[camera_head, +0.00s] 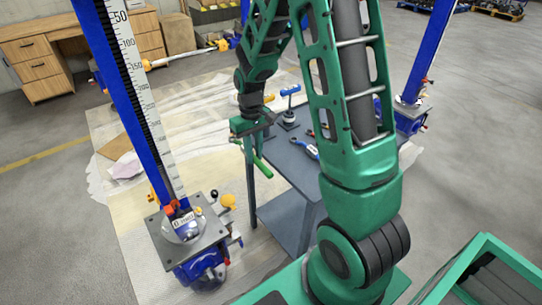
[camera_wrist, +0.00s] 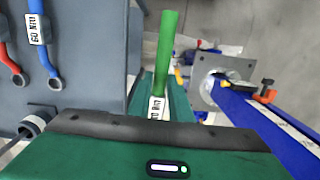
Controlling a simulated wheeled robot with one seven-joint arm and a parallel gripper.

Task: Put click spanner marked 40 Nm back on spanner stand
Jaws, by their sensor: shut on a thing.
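The green spanner (camera_wrist: 165,50) has a white label that seems to read Nm; its number is not clear. My gripper (camera_head: 250,127) is shut on it, and the spanner hangs tilted beside the left edge of the grey table in the head view (camera_head: 258,162). In the wrist view the spanner sticks up beyond my gripper, its lower end hidden. A small upright piece with a blue crossbar (camera_head: 290,92) stands on a dark base at the table's far side; I cannot tell if this is the spanner stand.
The grey table (camera_head: 284,152) bears a blue spanner (camera_wrist: 43,40) labelled 60 Nm and a red spanner (camera_wrist: 9,60). A blue screw jack column (camera_head: 125,90) stands at the left, another (camera_head: 430,55) at the right. A green crate (camera_head: 480,270) is at lower right.

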